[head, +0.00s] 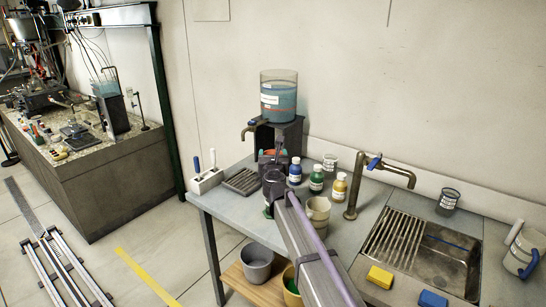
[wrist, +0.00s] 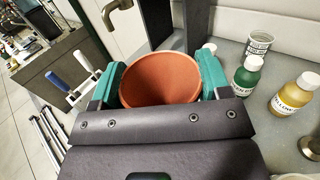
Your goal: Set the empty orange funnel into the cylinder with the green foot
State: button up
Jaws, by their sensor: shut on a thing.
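The orange funnel (wrist: 160,80) is held between the green pads of my gripper (wrist: 159,76) in the wrist view. Its wide mouth faces the camera and its inside looks empty. In the head view, a bit of orange funnel rim (head: 269,153) shows by my gripper (head: 272,163), near the front of the tank stand.
A tank of blue liquid (head: 279,96) with a brass tap (head: 250,128) stands behind. A grey rack (head: 243,181) and white handle holder (head: 206,180) lie left.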

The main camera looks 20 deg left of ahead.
jog(key=shift+f+b, duration=3.15)
jog(key=shift+f, duration=0.05)
jog(key=o, duration=1)
jog(key=v, duration=1.1)
jog(key=shift+a, duration=0.1)
